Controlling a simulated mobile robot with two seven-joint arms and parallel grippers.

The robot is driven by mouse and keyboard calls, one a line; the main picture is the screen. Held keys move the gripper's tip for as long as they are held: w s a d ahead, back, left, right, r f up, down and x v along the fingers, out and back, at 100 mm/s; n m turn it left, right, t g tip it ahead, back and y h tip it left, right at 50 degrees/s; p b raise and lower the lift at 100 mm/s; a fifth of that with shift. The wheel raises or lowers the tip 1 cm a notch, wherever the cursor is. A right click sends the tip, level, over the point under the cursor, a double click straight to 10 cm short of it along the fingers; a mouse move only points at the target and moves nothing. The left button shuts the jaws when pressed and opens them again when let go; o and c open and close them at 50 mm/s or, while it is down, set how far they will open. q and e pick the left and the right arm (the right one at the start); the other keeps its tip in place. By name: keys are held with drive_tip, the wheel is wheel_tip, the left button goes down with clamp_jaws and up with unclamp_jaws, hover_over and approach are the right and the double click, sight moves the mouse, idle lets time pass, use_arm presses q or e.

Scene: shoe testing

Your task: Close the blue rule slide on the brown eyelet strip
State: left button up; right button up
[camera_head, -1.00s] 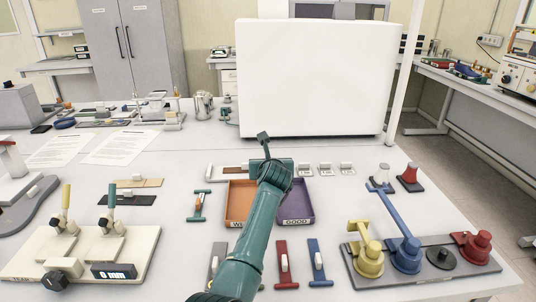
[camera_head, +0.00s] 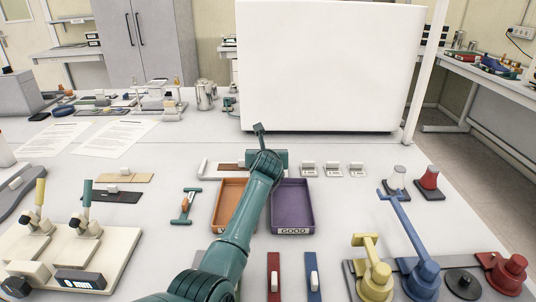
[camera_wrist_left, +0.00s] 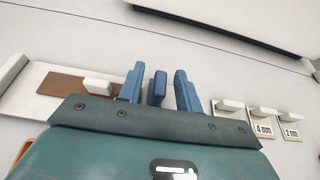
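The brown eyelet strip (camera_head: 229,166) lies on a white rule (camera_head: 203,168), left of my left gripper's body. In the left wrist view the strip (camera_wrist_left: 62,84) shows flat on the rule (camera_wrist_left: 30,103), with a white tab (camera_wrist_left: 97,87) near its right end. A darker blue upright piece, apparently the blue rule slide (camera_wrist_left: 157,90), stands right of the strip. My left gripper (camera_wrist_left: 159,68) has its two lighter blue fingers on either side of this piece, with visible gaps. The gripper body hides the slide's foot and the strip's right end. My right gripper is not in view.
Several white gauge blocks (camera_head: 332,168) stand just right of the gripper. An orange tray (camera_head: 229,207) and a purple GOOD tray (camera_head: 291,207) lie in front. A large white panel (camera_head: 330,65) rises behind. Blue and yellow levered fixtures (camera_head: 421,278) stand at the front right.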

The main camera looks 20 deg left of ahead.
use_arm(q)
drive_tip(key=shift+c, duration=0.5)
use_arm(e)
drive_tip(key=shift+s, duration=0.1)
use_arm(q)
drive_tip(key=c, duration=0.6)
clamp_jaws()
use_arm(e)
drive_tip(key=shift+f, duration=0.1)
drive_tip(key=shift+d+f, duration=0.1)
